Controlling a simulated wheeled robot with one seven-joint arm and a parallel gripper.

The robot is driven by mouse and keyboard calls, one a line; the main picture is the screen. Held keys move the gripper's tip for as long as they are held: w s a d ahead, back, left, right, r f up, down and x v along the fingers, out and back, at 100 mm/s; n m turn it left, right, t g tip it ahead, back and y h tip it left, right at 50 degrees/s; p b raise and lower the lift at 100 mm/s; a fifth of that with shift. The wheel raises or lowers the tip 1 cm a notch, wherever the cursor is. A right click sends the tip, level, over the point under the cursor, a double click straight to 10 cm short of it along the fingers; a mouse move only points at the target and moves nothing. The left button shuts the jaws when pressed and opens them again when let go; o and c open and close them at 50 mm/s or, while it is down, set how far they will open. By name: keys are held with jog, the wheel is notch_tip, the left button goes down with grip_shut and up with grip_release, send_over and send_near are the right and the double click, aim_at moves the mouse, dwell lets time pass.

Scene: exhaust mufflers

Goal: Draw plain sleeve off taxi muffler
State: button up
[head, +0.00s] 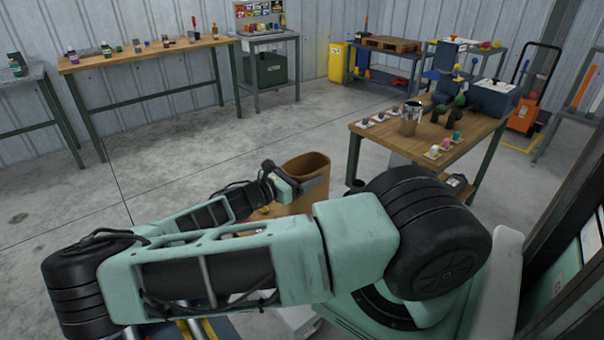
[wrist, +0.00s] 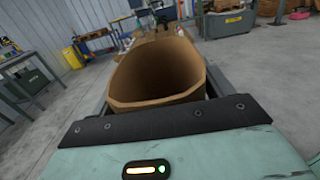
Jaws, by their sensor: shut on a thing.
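A plain brown sleeve (head: 306,172) with an open, rounded top shows past my arm in the head view. My gripper (head: 288,184) is shut on it near its upper part. In the wrist view the sleeve (wrist: 157,100) fills the space between the two fingers, with its wide mouth facing the camera. Its inside looks brown and dark, and I see no muffler in it. The sleeve's lower end is hidden behind my arm in the head view. I cannot make out the taxi muffler in either view.
A wooden table (head: 372,141) at right holds a metal can (head: 410,118), small items on white cards and a dark green and blue figure-like object. A long workbench (head: 150,58) stands along the back wall. Grey floor (head: 200,130) between them is clear.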

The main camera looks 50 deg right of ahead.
jog(key=shift+r+p, duration=1.05)
jog(key=shift+r, duration=0.25)
jog(key=shift+a, duration=0.1)
